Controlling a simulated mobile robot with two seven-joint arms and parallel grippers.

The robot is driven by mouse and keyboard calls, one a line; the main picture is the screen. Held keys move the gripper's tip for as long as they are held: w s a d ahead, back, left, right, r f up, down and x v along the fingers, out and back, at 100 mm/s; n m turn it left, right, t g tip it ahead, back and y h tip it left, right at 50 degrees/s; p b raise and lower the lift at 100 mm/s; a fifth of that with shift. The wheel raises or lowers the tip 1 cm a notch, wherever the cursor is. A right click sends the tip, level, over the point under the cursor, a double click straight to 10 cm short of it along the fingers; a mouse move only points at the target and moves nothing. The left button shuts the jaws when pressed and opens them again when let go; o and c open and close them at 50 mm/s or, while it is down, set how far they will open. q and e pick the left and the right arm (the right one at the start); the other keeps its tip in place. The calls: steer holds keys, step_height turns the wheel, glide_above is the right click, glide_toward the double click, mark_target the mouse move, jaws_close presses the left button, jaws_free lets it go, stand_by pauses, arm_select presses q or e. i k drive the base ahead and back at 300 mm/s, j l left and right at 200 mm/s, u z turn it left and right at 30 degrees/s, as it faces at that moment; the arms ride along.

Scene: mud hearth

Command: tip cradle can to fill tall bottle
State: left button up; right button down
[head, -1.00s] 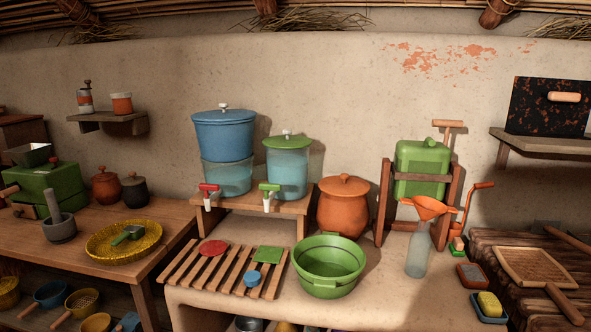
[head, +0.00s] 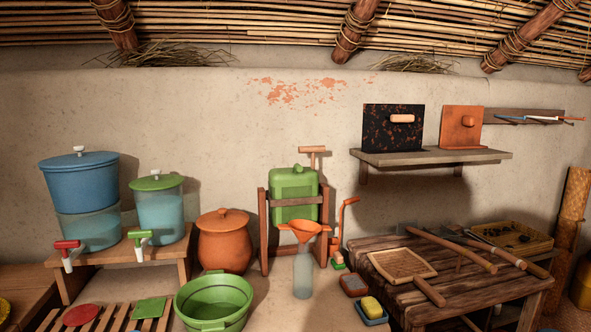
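The green cradle can (head: 294,181) hangs upright in a brown wooden cradle frame (head: 264,232) on the mud counter, with a wooden T-handle (head: 312,151) showing at its upper right. The tall bottle (head: 302,274), pale and translucent, stands upright on the counter in front of the cradle. An orange funnel (head: 304,229) sits in the bottle's mouth, just below and in front of the can. Neither of my grippers is in view.
A green basin (head: 214,302) and an orange clay pot (head: 224,240) stand left of the bottle. A yellow sponge (head: 371,306) in a blue dish lies to its right. An orange-handled device (head: 340,245) stands beside the cradle. A dark wooden table (head: 455,297) adjoins on the right.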

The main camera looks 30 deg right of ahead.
mark_target(293, 193)
steer(key=i+l+u, duration=0.15)
steer(key=l+u, duration=0.15)
steer(key=l, duration=0.5)
steer(key=l+u, duration=0.3)
steer(key=l, duration=0.55)
